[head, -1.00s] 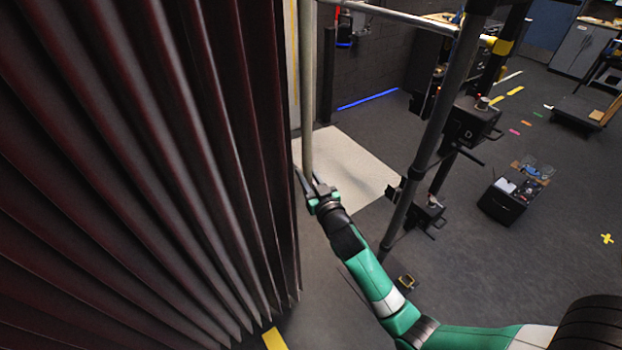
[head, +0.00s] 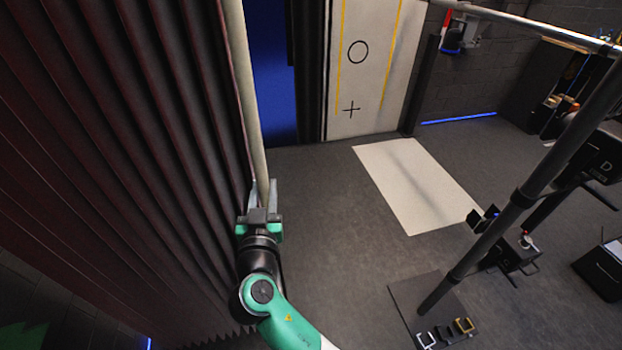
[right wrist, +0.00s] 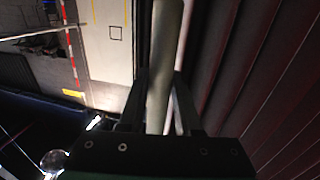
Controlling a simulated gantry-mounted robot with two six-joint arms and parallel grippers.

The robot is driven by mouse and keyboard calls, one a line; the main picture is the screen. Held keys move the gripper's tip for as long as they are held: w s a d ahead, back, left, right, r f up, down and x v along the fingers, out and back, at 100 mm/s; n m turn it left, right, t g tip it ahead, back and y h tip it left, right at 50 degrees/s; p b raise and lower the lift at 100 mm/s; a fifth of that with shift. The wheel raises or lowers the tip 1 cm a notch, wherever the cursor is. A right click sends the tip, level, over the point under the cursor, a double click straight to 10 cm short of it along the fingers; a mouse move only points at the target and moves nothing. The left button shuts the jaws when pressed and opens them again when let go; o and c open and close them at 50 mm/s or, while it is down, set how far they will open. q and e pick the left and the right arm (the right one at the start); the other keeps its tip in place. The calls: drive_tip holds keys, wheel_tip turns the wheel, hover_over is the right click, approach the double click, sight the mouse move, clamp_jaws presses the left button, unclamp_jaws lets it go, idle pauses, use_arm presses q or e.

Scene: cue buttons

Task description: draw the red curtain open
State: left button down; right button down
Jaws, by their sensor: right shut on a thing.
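The dark red pleated curtain (head: 130,150) fills the left of the head view, its folds hanging close together. A pale upright pole (head: 249,95) runs along its right edge. My right gripper (head: 263,190) is shut on this pole beside the curtain edge. In the right wrist view the pole (right wrist: 165,60) stands between the two fingers (right wrist: 163,105), with the curtain (right wrist: 270,80) on the right. My left gripper does not show.
A grey post (head: 530,190) stands on a base plate (head: 440,305) at the right, with dark equipment on it. A metal rail (head: 540,25) crosses the top right. A white panel (head: 365,65) with black marks stands behind.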

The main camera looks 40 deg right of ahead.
drive_tip(key=w+a+p, duration=0.2)
drive_tip(key=a+p, duration=0.2)
drive_tip(key=a, duration=0.2)
drive_tip(key=shift+w+a, duration=0.15)
drive_tip(key=c, duration=0.6)
unclamp_jaws()
